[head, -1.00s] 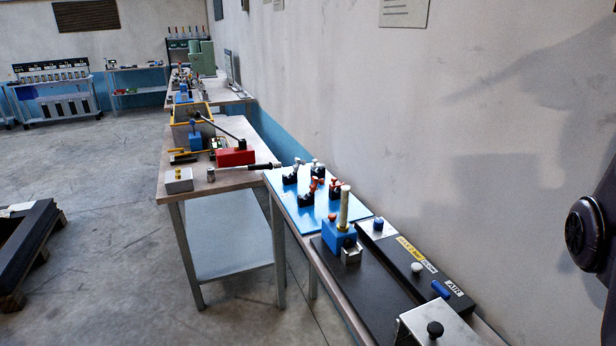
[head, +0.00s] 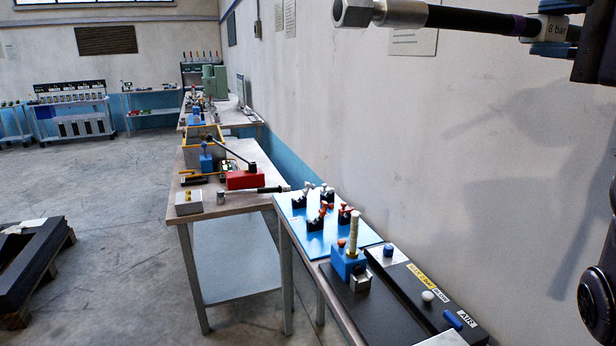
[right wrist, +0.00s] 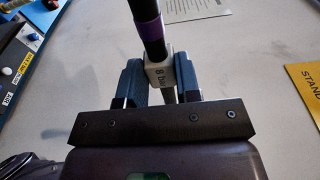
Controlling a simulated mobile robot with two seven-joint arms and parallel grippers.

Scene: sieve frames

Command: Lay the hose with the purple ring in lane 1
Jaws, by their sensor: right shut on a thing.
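My right gripper (head: 551,30) is shut on a black hose (head: 470,20) at the upper right of the head view. The hose has a metal end fitting (head: 372,13) that points left, and it is held up in the air. In the right wrist view the hose (right wrist: 139,9) carries a purple ring (right wrist: 149,28). A blue board (head: 315,222) with several small clamps (head: 327,193) lies on the bench; I can read no lane number. My left gripper is not in view.
A black air panel (head: 430,292) and a blue block with a pale post (head: 349,262) stand nearer on the bench. A wooden table (head: 181,208) with a red tool (head: 246,178) is beyond. The wall (head: 450,120) runs along the right.

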